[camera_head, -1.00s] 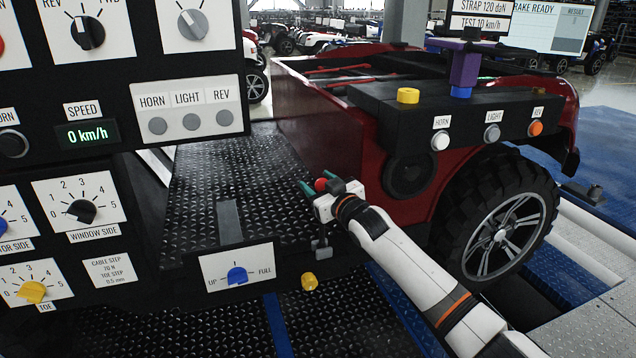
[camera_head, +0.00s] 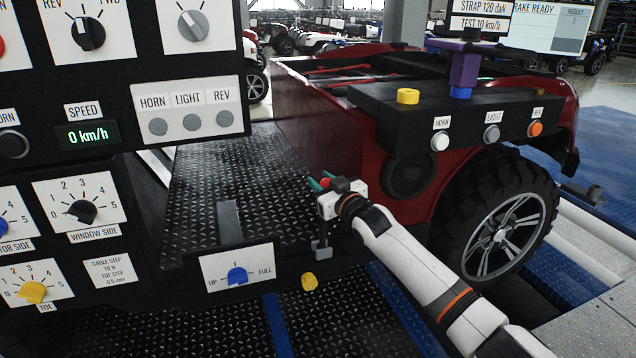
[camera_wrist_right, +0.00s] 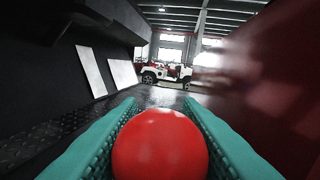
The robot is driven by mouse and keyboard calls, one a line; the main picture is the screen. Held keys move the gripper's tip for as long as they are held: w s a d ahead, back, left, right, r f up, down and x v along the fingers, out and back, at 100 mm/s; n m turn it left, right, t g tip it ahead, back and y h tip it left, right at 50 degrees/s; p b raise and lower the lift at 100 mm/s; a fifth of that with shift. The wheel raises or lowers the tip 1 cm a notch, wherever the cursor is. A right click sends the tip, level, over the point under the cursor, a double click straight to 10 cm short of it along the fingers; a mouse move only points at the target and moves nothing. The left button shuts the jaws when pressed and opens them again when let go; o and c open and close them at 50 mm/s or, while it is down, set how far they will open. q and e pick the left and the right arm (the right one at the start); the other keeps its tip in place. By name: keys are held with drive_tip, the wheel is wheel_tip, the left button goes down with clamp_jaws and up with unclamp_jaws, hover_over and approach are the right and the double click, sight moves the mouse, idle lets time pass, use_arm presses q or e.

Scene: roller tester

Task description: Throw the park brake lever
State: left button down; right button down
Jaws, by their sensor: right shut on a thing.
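A round red knob (camera_head: 338,184), which looks like the top of the park brake lever, shows in the head view in front of the red car body. In the wrist view the red ball (camera_wrist_right: 160,145) fills the space between the two teal ribbed fingers. My right gripper (camera_head: 321,180) is shut on this knob, with its teal fingertips reaching past it. A short grey stem and foot (camera_head: 321,248) show below the gripper; the link between stem and knob is hidden by the gripper. My left gripper is not in view.
A black control panel (camera_head: 110,170) stands close on the left. An UP/FULL selector (camera_head: 237,275) and a yellow knob (camera_head: 309,281) lie low near my right arm. The red car (camera_head: 300,120) and its rear wheel (camera_head: 500,225) are on the right.

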drive_tip(key=d+m, duration=0.1)
drive_tip(key=w+d+m+b, duration=0.1)
drive_tip(key=d, duration=0.1)
drive_tip(key=d+f+m+b, duration=0.1)
drive_tip(key=d, duration=0.1)
drive_tip(key=shift+w+d+f+m, duration=0.1)
drive_tip(key=shift+w+d+m, duration=0.1)
drive_tip(key=shift+w+m, duration=0.2)
drive_tip(key=c, duration=1)
unclamp_jaws()
drive_tip(key=shift+c, duration=0.2)
drive_tip(key=shift+t, duration=0.3)
drive_tip(key=v, duration=1.2)
drive_tip(key=shift+b, duration=0.3)
